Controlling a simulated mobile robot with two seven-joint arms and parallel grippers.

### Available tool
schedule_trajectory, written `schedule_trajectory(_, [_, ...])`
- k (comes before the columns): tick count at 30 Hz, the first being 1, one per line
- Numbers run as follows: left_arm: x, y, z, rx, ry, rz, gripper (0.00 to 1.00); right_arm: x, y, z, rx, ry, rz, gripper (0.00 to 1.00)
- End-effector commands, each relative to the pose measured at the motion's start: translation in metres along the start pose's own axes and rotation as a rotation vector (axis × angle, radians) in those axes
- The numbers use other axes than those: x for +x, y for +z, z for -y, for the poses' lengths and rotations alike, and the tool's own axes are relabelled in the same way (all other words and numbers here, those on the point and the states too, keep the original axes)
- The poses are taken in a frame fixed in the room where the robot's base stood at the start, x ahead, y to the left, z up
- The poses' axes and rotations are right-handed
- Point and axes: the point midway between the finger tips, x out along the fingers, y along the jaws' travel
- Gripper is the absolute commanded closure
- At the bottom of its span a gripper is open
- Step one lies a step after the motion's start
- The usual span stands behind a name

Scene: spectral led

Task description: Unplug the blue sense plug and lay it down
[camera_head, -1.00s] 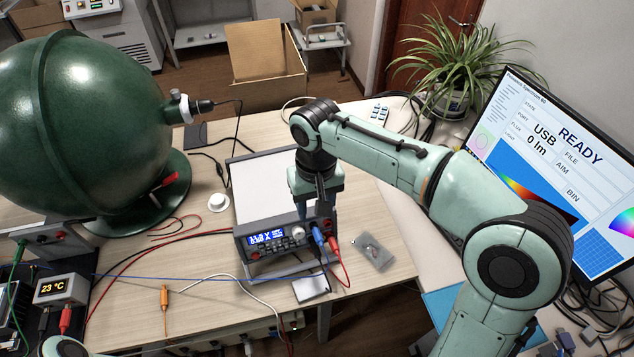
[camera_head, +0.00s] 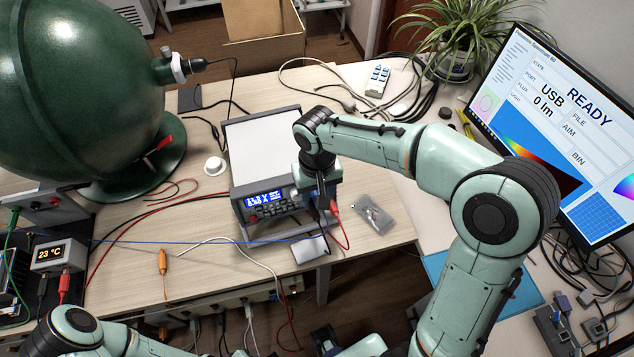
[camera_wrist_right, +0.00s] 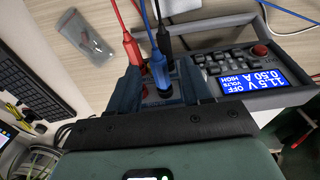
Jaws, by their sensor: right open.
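The power supply (camera_head: 262,200) stands on the wooden desk, its lit display facing front. In the right wrist view, the blue plug (camera_wrist_right: 158,68) is seated in its front panel, between a red plug (camera_wrist_right: 132,50) and a black plug (camera_wrist_right: 163,40). My right gripper (camera_wrist_right: 160,88) is open, with one dark finger on each side of the blue plug; contact cannot be told. In the head view, my right gripper (camera_head: 319,203) is at the panel's right end and hides the blue plug. The blue cable (camera_head: 200,241) runs left across the desk. My left gripper is not clearly shown at the bottom edge.
A clear bag (camera_head: 374,213) lies right of the supply, and a small grey box (camera_head: 310,249) lies in front. An orange plug (camera_head: 162,262) lies on the desk. The monitor (camera_head: 560,140) stands at right, the green sphere (camera_head: 75,85) at left.

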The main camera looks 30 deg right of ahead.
Motion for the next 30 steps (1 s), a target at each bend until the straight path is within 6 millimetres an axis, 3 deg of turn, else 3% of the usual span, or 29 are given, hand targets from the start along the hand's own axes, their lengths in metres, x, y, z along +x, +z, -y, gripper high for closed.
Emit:
schedule_trajectory(11, [0.0007,0.0001,0.0002,0.000,0.000,0.000,0.57,0.0068,0.0002,0.0002,0.000,0.000,0.001,0.51])
schedule_trajectory(12, [0.0007,0.0001,0.0002,0.000,0.000,0.000,0.57,0.0068,0.0002,0.0002,0.000,0.000,0.001,0.58])
schedule_trajectory(16, [0.0007,0.0001,0.0003,0.000,0.000,0.000,0.57,0.0066,0.0002,0.0002,0.000,-0.001,0.000,1.00])
schedule_trajectory(19, [0.0007,0.0001,0.0003,0.000,0.000,0.000,0.57,0.0065,0.0001,0.0001,0.000,-0.001,0.000,1.00])
schedule_trajectory(20, [0.0007,0.0001,0.0003,0.000,0.000,0.000,0.57,0.0065,0.0001,0.0002,0.000,-0.001,0.000,0.92])
schedule_trajectory(21, [0.0007,0.0001,0.0003,0.000,0.000,0.000,0.57,0.0065,0.0001,0.0002,0.000,-0.001,0.000,1.00])
schedule_trajectory(30, [0.0017,0.0003,0.0007,0.000,0.000,0.001,0.57,0.0059,0.0024,0.0002,0.000,-0.001,0.000,1.00])
